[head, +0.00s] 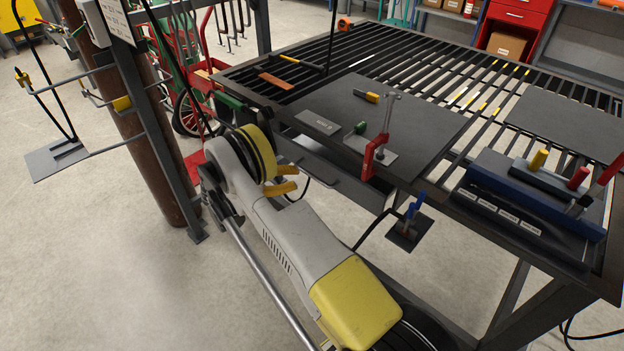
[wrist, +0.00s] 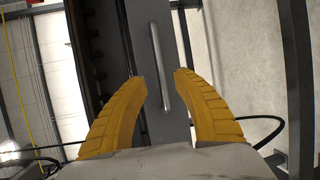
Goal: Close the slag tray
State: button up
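The slag tray (head: 345,182) is a grey metal drawer under the front edge of the slatted welding table (head: 440,195). It appears to stand out a little beyond the table edge; its full depth is hidden. In the wrist view its grey front panel (wrist: 150,105) runs upright through the middle, with a long bar handle (wrist: 158,60) on it. My gripper (head: 296,178) has yellow fingers and is just in front of the tray's left part. In the wrist view my gripper (wrist: 161,78) is open and empty, its fingertips apart on either side of the handle's line. Contact is not clear.
A dark plate (head: 375,115) with a red clamp (head: 375,150) lies on the table. A small bracket with blue-handled tools (head: 410,225) hangs at the front, near a black cable. A post and brown cylinder (head: 135,130) stand left. The floor (head: 110,260) at the front left is clear.

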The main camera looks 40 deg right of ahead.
aim_at(311, 174)
jog(key=b+x, duration=0.1)
jog(key=x, duration=0.5)
jog(key=shift+s+d+f+b, duration=0.1)
jog(key=shift+d+b, duration=0.2)
jog(key=shift+b, duration=0.1)
grip_shut()
